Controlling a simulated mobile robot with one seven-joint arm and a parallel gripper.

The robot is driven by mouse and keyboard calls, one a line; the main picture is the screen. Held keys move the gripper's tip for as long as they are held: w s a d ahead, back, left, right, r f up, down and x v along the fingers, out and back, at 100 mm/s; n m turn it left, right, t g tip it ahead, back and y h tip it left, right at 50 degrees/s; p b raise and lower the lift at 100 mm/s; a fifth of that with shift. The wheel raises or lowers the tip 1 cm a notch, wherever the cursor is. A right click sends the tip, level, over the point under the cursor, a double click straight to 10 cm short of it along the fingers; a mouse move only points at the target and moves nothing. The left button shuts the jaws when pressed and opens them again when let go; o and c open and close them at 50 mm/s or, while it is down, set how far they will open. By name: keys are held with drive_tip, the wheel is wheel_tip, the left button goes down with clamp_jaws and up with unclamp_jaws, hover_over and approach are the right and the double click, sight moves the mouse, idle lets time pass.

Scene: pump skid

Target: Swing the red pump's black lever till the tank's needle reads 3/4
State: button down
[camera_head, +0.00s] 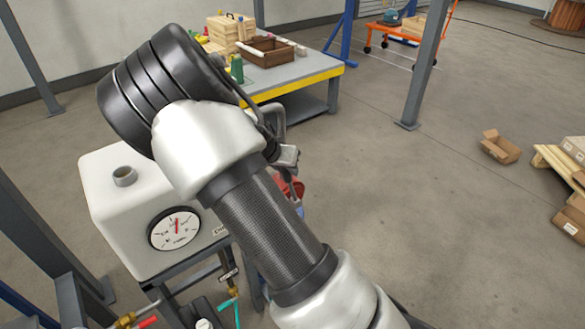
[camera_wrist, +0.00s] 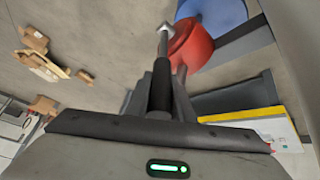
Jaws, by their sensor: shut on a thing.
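The white tank (camera_head: 130,190) stands at the left in the head view. The red needle on its round gauge (camera_head: 174,229) points nearly straight up; the scale marks are too small to read surely. The red pump (camera_wrist: 190,46) shows in the wrist view, and only a bit of it (camera_head: 297,186) shows past my arm in the head view. The pump's black lever (camera_wrist: 162,78) is a black grip on a metal rod. My gripper (camera_wrist: 157,98) is shut on the black grip. In the head view my arm hides most of the pump and lever.
A workbench (camera_head: 300,72) with a yellow edge stands behind the tank, holding boxes. A steel post (camera_head: 424,60) rises behind to the right. An open carton (camera_head: 500,147) and a pallet (camera_head: 557,165) lie at the right. The floor between is clear.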

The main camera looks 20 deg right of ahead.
drive_tip(key=shift+s+a+f, duration=0.1)
drive_tip(key=shift+a, duration=0.25)
drive_tip(key=c, duration=1.6)
unclamp_jaws()
drive_tip(key=shift+o, duration=0.2)
drive_tip(key=s+a+r+p, duration=0.2)
drive_tip(key=s+a+r, duration=0.2)
drive_tip(key=s+a, duration=0.6)
drive_tip(key=shift+a, duration=0.5)
drive_tip(key=shift+s, duration=0.1)
